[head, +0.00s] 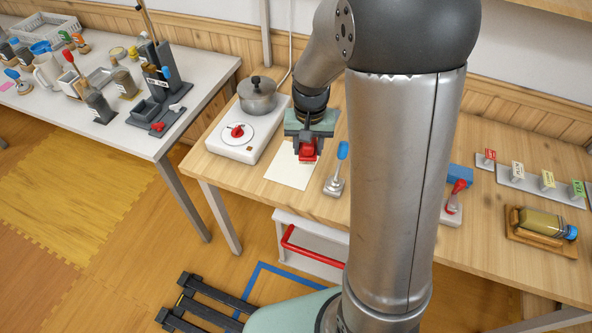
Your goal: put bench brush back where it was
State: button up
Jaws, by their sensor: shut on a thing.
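My gripper (308,128) points down over the wooden table and is shut on a red thing, which looks like the bench brush (307,151). The red part shows below the fingers; its upper part is hidden by them. It is over a white sheet (289,172) lying on the table. I cannot tell whether the brush touches the sheet. No empty place clearly marked for the brush can be made out.
A blue-handled tool (337,172) stands close right of the sheet. A white hotplate (240,132) with a pot (257,96) is to the left. A red-handled tool (454,199), a blue block (460,176) and a jar on a wooden rack (543,225) are right. A cluttered white table (60,115) stands far left.

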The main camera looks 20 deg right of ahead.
jog(key=s+d+m+b, duration=0.2)
jog(key=s+m+b, duration=0.25)
jog(key=b, duration=0.35)
jog(key=shift+n, duration=0.35)
jog(key=w+f, duration=0.1)
jog(key=w, duration=0.1)
jog(key=w+a+f+p, duration=0.1)
jog(key=w, duration=0.2)
jog(key=w+a+f, duration=0.1)
jog(key=w+f, duration=0.1)
jog(key=shift+w+a, duration=0.15)
jog(key=shift+w, duration=0.15)
send_over(293, 164)
jog(key=f, duration=0.5)
jog(key=shift+s+p, duration=0.4)
jog(key=shift+w+f, duration=0.25)
jog(key=shift+f, duration=0.15)
jog(key=shift+w+f, duration=0.1)
jog(key=shift+f, duration=1.5)
